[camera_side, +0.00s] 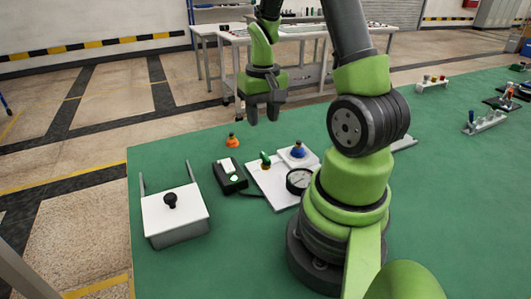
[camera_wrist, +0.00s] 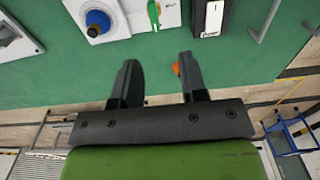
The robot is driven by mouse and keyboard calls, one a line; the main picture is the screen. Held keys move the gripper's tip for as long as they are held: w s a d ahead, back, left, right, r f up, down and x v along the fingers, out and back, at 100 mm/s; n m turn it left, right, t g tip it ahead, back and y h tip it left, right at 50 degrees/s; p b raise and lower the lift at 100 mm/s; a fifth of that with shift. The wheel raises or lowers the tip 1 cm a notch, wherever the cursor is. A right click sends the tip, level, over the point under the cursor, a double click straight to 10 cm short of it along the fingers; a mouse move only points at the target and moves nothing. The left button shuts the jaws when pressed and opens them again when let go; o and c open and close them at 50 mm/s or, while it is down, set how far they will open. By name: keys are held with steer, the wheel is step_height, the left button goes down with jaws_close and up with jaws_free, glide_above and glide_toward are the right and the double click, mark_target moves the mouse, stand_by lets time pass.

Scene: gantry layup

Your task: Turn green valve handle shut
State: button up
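The green valve handle (camera_side: 265,159) stands on a white panel (camera_side: 267,180) on the green table. In the wrist view the green handle (camera_wrist: 154,14) shows at the top, near the white panel's edge (camera_wrist: 140,22). My gripper (camera_side: 263,115) hangs above and behind the panel, apart from the handle. In the wrist view the two dark fingers (camera_wrist: 160,72) are spread apart with nothing held between them.
A blue knob (camera_side: 298,150) and a round gauge (camera_side: 299,180) are beside the handle. A black box (camera_side: 230,177) stands left of the panel. An orange knob (camera_side: 232,140) sits behind it. A white box with a black knob (camera_side: 175,214) is at front left.

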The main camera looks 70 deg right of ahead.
mark_target(265, 156)
steer(key=f, duration=1.1)
steer(key=shift+s+d+f, duration=0.1)
steer(key=shift+s+d, duration=0.15)
steer(key=shift+d, duration=0.1)
jaws_close()
